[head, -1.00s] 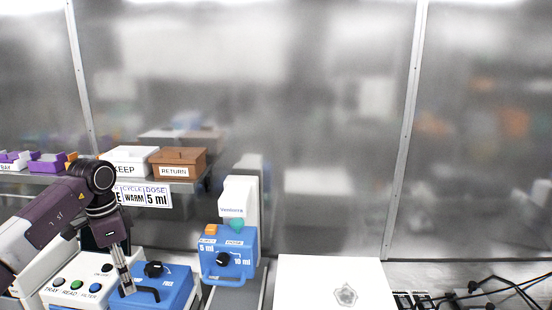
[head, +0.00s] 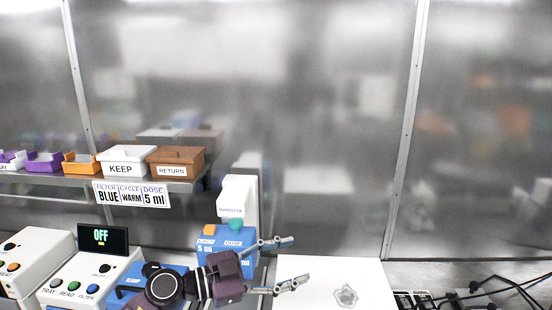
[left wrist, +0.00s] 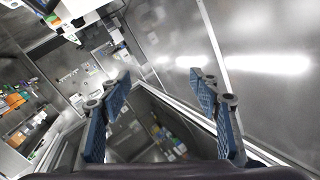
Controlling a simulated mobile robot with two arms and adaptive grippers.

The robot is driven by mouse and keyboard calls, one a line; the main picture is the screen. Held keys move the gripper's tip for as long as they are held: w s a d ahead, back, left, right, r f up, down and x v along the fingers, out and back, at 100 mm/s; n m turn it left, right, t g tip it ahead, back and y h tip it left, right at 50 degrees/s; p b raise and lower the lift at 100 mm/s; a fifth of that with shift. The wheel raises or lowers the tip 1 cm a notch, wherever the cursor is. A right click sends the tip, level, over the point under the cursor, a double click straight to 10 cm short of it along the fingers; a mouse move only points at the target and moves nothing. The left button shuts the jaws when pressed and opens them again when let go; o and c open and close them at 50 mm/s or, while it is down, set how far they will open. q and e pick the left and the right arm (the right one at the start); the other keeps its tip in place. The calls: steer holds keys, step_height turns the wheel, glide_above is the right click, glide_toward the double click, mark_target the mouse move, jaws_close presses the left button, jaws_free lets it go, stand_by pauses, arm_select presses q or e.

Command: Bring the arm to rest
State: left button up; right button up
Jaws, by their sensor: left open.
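My left gripper (head: 284,263) is in the lower middle of the head view, its arm coming up from the bottom. Its two fingers are spread apart, pointing right, with nothing between them. It is in front of the blue dosing machine (head: 211,232) and partly hides it. In the left wrist view the two blue-padded fingers (left wrist: 160,115) are wide apart and empty, with the metal wall and a reflective panel beyond. My right gripper shows in neither view.
A white box-like surface (head: 330,270) is right of the gripper. A shelf holds the KEEP box (head: 124,160) and RETURN box (head: 175,162). Black cables (head: 500,285) lie at lower right.

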arm_select(q)
steer(key=w+a+r+n+t+y, duration=0.1)
steer(key=a+r+n+t+y, duration=0.1)
steer(key=a+n+t+y, duration=0.7)
steer(key=s+a+f+n+g+y, duration=0.1)
steer(key=s+a+f+n+y, duration=0.35)
steer(key=a+f, duration=0.3)
steer(key=s+a+f+n+g+y, duration=0.1)
steer(key=s+a+f+n+y, duration=0.4)
steer(key=f, duration=0.4)
steer(key=s+a+f+m+g+h, duration=0.1)
steer(key=s+f+g, duration=0.5)
steer(key=s, duration=0.7)
steer(key=s+a+f+m+g+h, duration=0.1)
steer(key=s+f+g, duration=0.3)
steer(key=s+f, duration=0.65)
steer(key=s+f+g+b, duration=0.1)
steer(key=s+f+b, duration=0.1)
steer(key=f, duration=1.2)
steer(key=s+f+b, duration=0.2)
steer(key=f, duration=1.2)
steer(key=s+a+f+g+b, duration=0.1)
steer(key=s+a+f+b, duration=0.1)
steer(key=s+f, duration=1.4)
step_height(320, 180, down, 2)
steer(key=shift+s+a+g, duration=0.3)
steer(key=shift+a, duration=0.2)
steer(key=shift+m, duration=0.25)
